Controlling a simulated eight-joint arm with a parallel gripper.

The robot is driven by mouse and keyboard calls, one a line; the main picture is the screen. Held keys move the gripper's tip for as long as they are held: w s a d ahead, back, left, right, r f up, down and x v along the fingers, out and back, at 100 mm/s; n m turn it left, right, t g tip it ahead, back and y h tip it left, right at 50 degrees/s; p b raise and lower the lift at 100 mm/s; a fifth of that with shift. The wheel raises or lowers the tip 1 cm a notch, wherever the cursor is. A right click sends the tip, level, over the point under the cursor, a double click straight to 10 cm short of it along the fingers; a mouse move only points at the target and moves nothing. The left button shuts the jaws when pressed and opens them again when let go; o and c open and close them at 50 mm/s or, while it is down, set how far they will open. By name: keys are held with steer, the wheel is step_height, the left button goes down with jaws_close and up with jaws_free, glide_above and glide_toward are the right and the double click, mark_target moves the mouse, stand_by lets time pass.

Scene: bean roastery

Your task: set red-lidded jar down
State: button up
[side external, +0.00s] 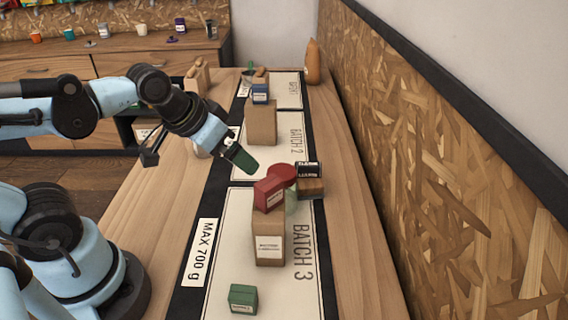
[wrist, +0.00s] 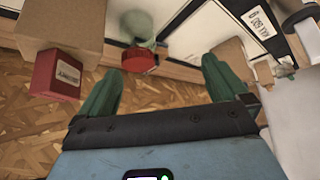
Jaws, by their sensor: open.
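The red-lidded jar has a round red lid (side external: 281,170) and a pale green, see-through body (side external: 291,200). In the side view it stands upright behind a tall brown box, which hides part of it. In the wrist view its red lid (wrist: 139,60) and pale body (wrist: 137,27) lie beyond my fingertips. My gripper (side external: 240,158) is open and empty, up and to the left of the jar in the side view. Its two green fingers (wrist: 162,68) are spread in the wrist view, with nothing held between them. The jar's base is hidden in the side view.
A red box (side external: 268,194) sits on the tall brown box (side external: 268,238), close to the jar. A black box (side external: 309,169) on a brown block (side external: 311,188) stands right of it. A green box (side external: 243,298) lies in front. The BATCH 3 mat (side external: 222,285) has free room at left.

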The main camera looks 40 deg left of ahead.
mark_target(282, 171)
steer(key=w+d+r+g, duration=0.1)
steer(key=w+g, duration=0.1)
steer(key=w, duration=0.1)
steer(key=w+d+g, duration=0.2)
steer(key=w, duration=0.1)
steer(key=w+d+r+g, duration=0.1)
steer(key=w+d+g, duration=0.1)
steer(key=shift+w+r+g, duration=0.35)
steer(key=shift+w+g, duration=0.05)
steer(key=shift+a+f, duration=0.15)
steer(key=shift+f, duration=5.85)
steer(key=c, duration=1.3)
steer(key=shift+o, duration=0.2)
steer(key=shift+r, duration=0.15)
